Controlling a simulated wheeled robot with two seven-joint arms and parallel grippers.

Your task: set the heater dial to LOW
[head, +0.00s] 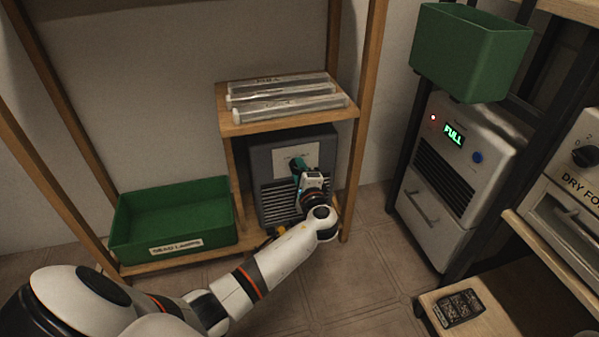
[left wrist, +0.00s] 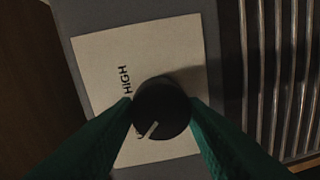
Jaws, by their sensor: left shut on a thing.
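The heater (head: 262,158) is a dark grey box with a slatted grille, under a small wooden shelf. My left gripper (head: 298,165) reaches its upper front panel. In the left wrist view, the green fingers of my left gripper (left wrist: 162,112) are shut on the round black dial (left wrist: 163,100), one on each side. The dial's white pointer mark slants to the lower left of that picture. The pale label plate (left wrist: 95,65) reads HIGH beside the dial. Other lettering below HIGH is mostly hidden by finger and dial, so I cannot tell which setting the pointer meets. My right gripper is out of view.
Clear tubes (head: 285,95) lie on the shelf (head: 240,127) above the heater. A green bin (head: 170,218) labelled DEAD LAMPS stands left of it, and a wooden post (head: 362,130) rises close on the right. A white unit showing FULL (head: 455,170) stands further right.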

